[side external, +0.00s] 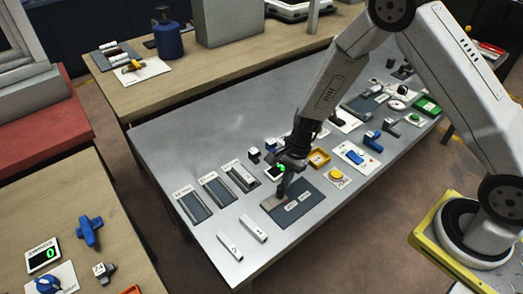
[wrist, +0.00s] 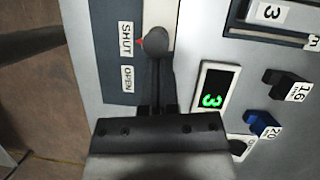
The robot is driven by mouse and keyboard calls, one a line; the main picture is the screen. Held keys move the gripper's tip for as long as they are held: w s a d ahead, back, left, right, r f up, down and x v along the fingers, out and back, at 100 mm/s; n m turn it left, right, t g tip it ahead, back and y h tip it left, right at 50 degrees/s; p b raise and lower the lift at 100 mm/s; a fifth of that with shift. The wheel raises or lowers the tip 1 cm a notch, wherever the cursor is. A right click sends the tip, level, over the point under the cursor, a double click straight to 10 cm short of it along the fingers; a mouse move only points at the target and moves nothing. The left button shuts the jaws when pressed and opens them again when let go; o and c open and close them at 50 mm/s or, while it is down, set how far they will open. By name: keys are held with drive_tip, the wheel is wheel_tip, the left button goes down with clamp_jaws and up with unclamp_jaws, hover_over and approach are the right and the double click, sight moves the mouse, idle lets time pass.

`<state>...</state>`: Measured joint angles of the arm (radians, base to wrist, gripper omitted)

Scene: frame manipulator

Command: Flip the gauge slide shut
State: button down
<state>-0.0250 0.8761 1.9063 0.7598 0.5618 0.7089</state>
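The gauge slide is a dark panel (side external: 304,211) on the grey bench, with two pale label plates. In the wrist view the panel (wrist: 112,56) carries the labels SHUT and OPEN. A dark rounded knob (wrist: 155,40) with a small red pointer sits beside the SHUT label. My gripper (wrist: 161,62) points at the knob, its two dark fingers close together and their tips at or against it. I cannot tell whether they touch. In the side view my gripper (side external: 281,191) is low over the panel's upper left edge and hides the knob.
A small display (wrist: 211,95) beside the panel reads a green 3. Black and blue blocks (wrist: 263,124) stand to its right. Two white blocks (side external: 242,237) lie at the front, dark slotted trays (side external: 217,190) to the left, a yellow button (side external: 336,174) to the right.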

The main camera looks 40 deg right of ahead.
drive_tip(key=shift+w+d, duration=0.1)
drive_tip(key=shift+d, duration=0.45)
drive_tip(key=d, duration=0.3)
drive_tip(key=shift+w+r, duration=0.2)
drive_tip(key=shift+w, duration=0.2)
drive_tip(key=v, duration=0.9)
drive_tip(key=shift+r, duration=0.3)
drive_tip(key=shift+s, duration=0.1)
drive_tip(key=s+r+n+t+h, duration=0.3)
drive_tip(key=s+r+n, duration=0.4)
drive_tip(key=s+n, duration=0.6)
drive_tip(key=n+h, duration=0.1)
drive_tip(key=n, duration=0.1)
drive_tip(key=shift+r+n, duration=0.25)
drive_tip(key=shift+n, duration=0.15)
